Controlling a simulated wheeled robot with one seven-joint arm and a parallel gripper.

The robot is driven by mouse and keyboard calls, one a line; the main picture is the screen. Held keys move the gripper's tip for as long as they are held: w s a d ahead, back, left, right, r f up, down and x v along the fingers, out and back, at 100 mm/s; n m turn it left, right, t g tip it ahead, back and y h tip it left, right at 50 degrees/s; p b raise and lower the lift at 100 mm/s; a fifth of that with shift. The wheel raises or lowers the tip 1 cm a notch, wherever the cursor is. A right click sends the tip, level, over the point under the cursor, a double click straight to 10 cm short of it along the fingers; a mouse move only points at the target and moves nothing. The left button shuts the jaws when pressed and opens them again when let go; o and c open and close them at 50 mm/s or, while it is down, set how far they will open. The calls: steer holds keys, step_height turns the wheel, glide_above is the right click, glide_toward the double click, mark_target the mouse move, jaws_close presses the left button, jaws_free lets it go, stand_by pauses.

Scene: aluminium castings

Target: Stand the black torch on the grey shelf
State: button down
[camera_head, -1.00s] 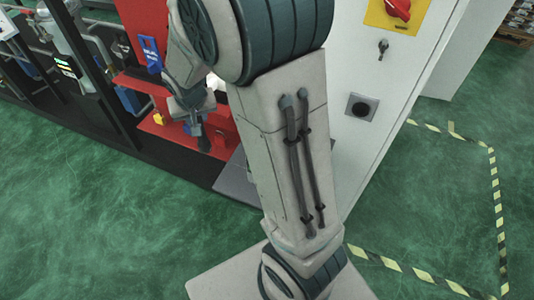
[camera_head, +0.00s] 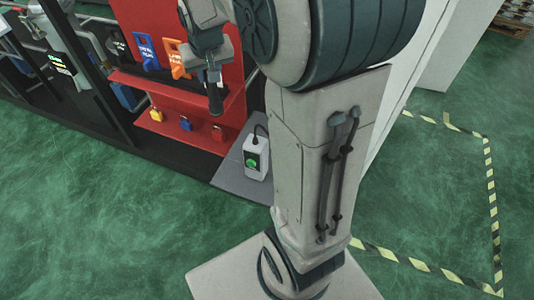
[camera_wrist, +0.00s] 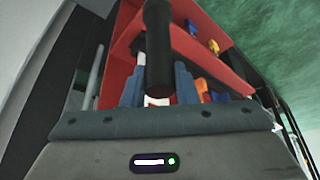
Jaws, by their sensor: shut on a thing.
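My gripper (camera_head: 211,74) is shut on the black torch (camera_head: 215,100), which hangs below the fingers in front of the red board in the head view. In the wrist view the torch (camera_wrist: 158,45) stands out from between the two blue-grey fingers (camera_wrist: 158,88). The grey shelf (camera_head: 232,186) is a flat plate lower down, to the right of the red unit. The torch is above it and apart from it, a little to the left in the picture.
A pale box with a green button (camera_head: 256,158) and a cable takes up the right part of the grey shelf. The red rack (camera_head: 190,105) carries several padlocks and hanging blue and orange tags (camera_head: 177,58). My own arm covers the view to the right.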

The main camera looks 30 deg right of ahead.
steer(key=s+d+f+b, duration=0.2)
steer(key=d+f, duration=0.1)
steer(key=d, duration=0.7)
step_height(320, 180, down, 10)
steer(key=d, duration=0.1)
steer(key=shift+s+r, duration=0.2)
steer(key=shift+s, duration=0.1)
steer(key=shift+f, duration=0.1)
steer(key=shift+f, duration=0.15)
steer(key=c, duration=1.1)
jaws_free()
steer(key=shift+c, duration=0.2)
steer(key=shift+r, duration=0.2)
